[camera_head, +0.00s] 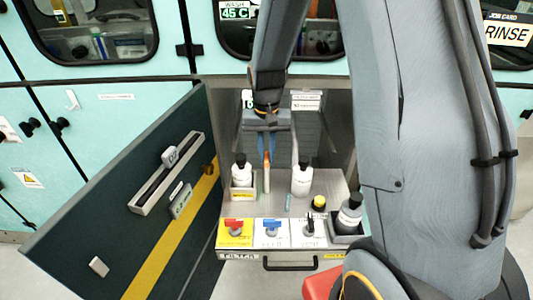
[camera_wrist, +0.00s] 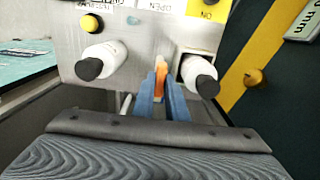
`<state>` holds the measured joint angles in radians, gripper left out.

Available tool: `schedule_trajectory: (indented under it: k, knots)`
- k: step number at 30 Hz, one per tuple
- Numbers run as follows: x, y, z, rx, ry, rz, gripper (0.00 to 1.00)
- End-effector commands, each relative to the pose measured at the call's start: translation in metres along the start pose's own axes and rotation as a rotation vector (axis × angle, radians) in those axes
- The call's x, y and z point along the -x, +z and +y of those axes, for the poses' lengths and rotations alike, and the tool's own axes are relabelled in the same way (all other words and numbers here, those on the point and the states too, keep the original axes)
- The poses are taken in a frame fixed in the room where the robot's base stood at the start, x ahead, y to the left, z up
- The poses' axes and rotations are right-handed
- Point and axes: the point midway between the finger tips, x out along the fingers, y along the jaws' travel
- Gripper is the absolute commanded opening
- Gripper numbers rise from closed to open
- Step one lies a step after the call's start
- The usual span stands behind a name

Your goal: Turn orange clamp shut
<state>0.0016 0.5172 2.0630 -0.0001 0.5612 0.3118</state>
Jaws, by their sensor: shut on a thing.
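The orange clamp (camera_head: 267,158) is a narrow upright orange piece standing inside the open cabinet bay, between two white bottles. In the wrist view the clamp (camera_wrist: 160,72) shows its upper part between my blue fingertips. My gripper (camera_head: 266,146) reaches down into the bay, and its fingers (camera_wrist: 160,92) are shut on the clamp. The clamp's lower part and whatever it grips are hidden or too small to make out.
White bottles with black caps stand left (camera_head: 241,176) and right (camera_head: 302,181) of the clamp, close to my fingers. Another bottle (camera_head: 349,217) stands front right. A yellow-topped knob (camera_head: 319,203) is nearby. The dark door (camera_head: 120,230) hangs open at left. Coloured switches (camera_head: 235,227) line the front.

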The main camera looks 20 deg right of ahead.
Motion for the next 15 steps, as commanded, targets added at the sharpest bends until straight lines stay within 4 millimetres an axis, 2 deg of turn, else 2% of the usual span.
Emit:
schedule_trajectory:
  k: [8, 15]
  knots:
    - [0.0008, 0.0001, -0.0001, 0.057, 0.000, -0.001, 0.00]
    - [0.0015, 0.0001, -0.0001, 0.216, 0.000, -0.001, 0.00]
